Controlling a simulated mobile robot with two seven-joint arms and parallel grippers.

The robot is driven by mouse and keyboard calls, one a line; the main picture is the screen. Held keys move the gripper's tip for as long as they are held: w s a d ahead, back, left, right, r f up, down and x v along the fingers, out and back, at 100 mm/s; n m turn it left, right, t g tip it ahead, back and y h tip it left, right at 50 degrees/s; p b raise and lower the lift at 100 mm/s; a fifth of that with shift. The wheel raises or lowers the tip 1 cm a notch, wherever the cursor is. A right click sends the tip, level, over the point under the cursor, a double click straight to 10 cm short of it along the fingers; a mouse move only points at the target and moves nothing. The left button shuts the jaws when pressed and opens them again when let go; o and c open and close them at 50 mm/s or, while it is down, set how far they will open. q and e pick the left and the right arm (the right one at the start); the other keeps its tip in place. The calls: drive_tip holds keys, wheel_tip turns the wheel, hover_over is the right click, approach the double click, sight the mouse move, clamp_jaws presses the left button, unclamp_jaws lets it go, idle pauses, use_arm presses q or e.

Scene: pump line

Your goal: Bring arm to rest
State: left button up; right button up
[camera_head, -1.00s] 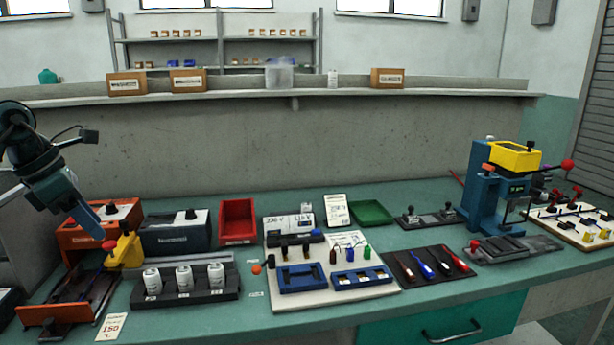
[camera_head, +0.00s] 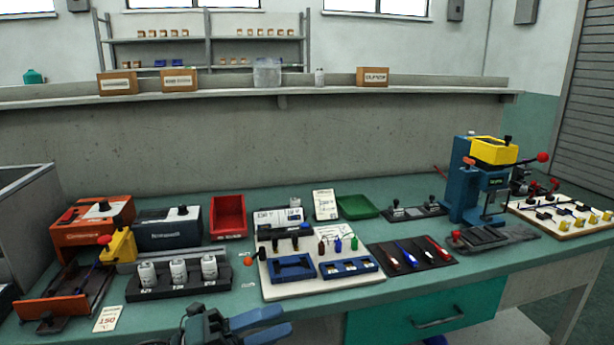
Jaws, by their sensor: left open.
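My left gripper (camera_head: 268,325) is low at the bottom edge of the head view, in front of the bench's front edge. Its two blue fingers point right and stand apart, with nothing between them. Only the gripper and a bit of the wrist show; the rest of the arm is out of frame. My right gripper is not clearly in view; a small dark shape at the bottom edge right of centre is too little to tell.
The green bench (camera_head: 225,287) holds an orange device (camera_head: 92,232), a black rack (camera_head: 180,287) with white bottles, a white board (camera_head: 322,287) with blue trays, a dark tool mat (camera_head: 412,254) and a blue press (camera_head: 463,185). A teal drawer (camera_head: 425,312) is below.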

use_arm(q)
drive_tip(key=s+a+f+n+t+y, duration=0.4)
drive_tip(key=s+f+n+y, duration=0.4)
drive_tip(key=n, duration=0.9)
drive_tip(key=s+a+f+n+t+y, duration=0.5)
drive_tip(key=f+n+y, duration=0.4)
drive_tip(key=n, duration=0.8)
drive_tip(key=r+g+p, duration=0.1)
drive_tip(key=g+p, duration=0.1)
drive_tip(key=p, duration=0.5)
drive_tip(key=s+r+m+g+p, duration=0.1)
drive_tip(key=r+p, duration=0.1)
drive_tip(key=p, duration=0.5)
drive_tip(key=shift+s+d+r+g, duration=0.1)
drive_tip(key=shift+d+r+g, duration=0.1)
drive_tip(key=shift+g, duration=0.2)
use_arm(e)
drive_tip(key=r, duration=0.1)
drive_tip(key=r+g, duration=0.1)
drive_tip(key=r, duration=0.1)
drive_tip(key=r+g+h, duration=0.1)
drive_tip(key=shift+s+d+r+n, duration=0.1)
drive_tip(key=shift+d+r+n, duration=0.1)
drive_tip(key=shift+d+n, duration=0.15)
use_arm(q)
drive_tip(key=shift+f, duration=0.1)
use_arm(e)
drive_tip(key=shift+f, duration=0.15)
